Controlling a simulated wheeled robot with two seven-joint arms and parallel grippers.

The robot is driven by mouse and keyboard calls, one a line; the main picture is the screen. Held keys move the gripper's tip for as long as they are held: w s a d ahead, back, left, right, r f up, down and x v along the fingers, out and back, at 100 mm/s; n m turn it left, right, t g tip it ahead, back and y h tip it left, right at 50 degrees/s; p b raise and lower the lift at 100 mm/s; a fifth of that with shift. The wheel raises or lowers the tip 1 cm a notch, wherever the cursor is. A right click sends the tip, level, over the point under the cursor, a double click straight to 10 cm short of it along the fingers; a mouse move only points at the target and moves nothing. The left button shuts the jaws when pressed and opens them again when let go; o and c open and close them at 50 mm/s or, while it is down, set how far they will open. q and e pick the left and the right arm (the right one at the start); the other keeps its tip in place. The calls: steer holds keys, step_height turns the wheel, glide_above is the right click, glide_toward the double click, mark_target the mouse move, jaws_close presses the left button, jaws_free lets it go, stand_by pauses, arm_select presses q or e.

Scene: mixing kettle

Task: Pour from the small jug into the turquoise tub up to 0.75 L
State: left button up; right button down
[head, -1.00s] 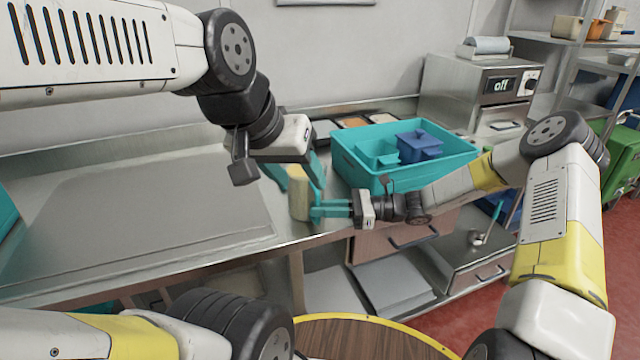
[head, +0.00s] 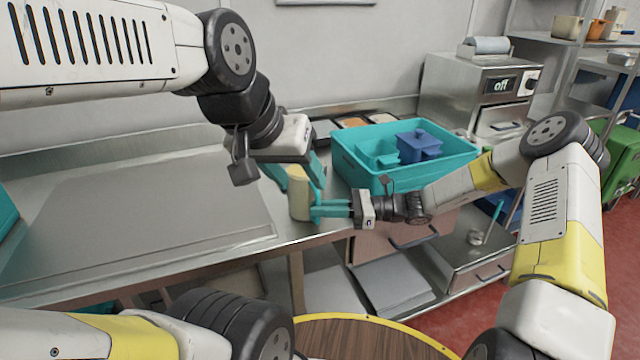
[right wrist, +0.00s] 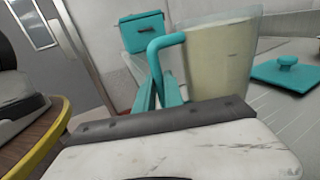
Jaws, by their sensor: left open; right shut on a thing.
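The small jug (head: 299,194) is clear-walled, with pale yellowish contents and a turquoise handle (right wrist: 157,52). It is roughly upright near the counter's front edge; I cannot tell if it touches the counter. My right gripper (head: 322,210) is shut on its handle; its turquoise fingers (right wrist: 158,92) show in the right wrist view. My left gripper (head: 299,176) is open, pointing down, with its fingers around the jug's upper part. A turquoise tub (head: 376,155) stands inside a larger turquoise crate (head: 365,178) right of the jug. Its inside and any level marks are unreadable.
A blue lidded container (head: 419,145) is also in the crate. A turquoise lid (right wrist: 286,76) lies on the counter, and a turquoise box (right wrist: 143,33) is farther off. A machine reading "off" (head: 485,85) stands beyond the crate.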

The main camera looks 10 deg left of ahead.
stand_by(0.4)
step_height(320, 180, up, 6)
stand_by(0.8)
